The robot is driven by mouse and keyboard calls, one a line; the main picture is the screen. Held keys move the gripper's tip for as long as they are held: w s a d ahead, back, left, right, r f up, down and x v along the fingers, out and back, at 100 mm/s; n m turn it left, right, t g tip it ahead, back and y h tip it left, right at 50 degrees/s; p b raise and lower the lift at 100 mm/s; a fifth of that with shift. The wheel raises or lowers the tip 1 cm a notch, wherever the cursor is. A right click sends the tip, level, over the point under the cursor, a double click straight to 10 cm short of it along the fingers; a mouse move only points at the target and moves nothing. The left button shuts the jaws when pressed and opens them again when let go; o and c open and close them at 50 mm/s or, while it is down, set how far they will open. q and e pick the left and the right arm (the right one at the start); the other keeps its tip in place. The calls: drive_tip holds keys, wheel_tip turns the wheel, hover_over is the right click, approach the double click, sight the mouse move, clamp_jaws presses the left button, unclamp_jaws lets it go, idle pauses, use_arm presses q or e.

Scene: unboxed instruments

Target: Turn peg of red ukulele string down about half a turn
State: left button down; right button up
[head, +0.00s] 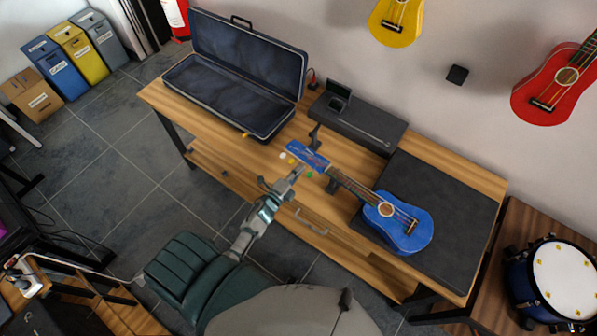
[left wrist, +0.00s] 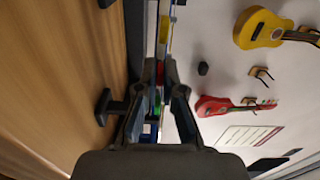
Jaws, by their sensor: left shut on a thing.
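A blue ukulele (head: 403,226) lies on the wooden table, its body on a dark mat and its neck pointing left. Its blue headstock (head: 308,155) has small coloured pegs along the near side. A white peg (head: 282,156), a yellow peg (head: 291,160) and a green peg (head: 309,175) show. My left gripper (head: 297,172) is at this row, between the yellow and green pegs. In the left wrist view my gripper (left wrist: 161,68) is shut on a small peg, with red and green bits between the fingers. The fingers largely hide the held peg. My right gripper is not in view.
An open dark case (head: 240,88) stands at the table's back left. A black peg-like stand (head: 315,135) is beside the headstock, near a dark box (head: 362,126). A red ukulele (head: 548,92) and a yellow one (head: 397,18) hang on the wall. A drum (head: 560,280) stands right.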

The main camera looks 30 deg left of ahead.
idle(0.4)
use_arm(q)
drive_tip(key=c, duration=1.3)
unclamp_jaws()
drive_tip(key=s+a, duration=0.1)
drive_tip(key=s, duration=1.1)
drive_tip(key=shift+a, duration=0.15)
drive_tip(key=shift+f, duration=0.1)
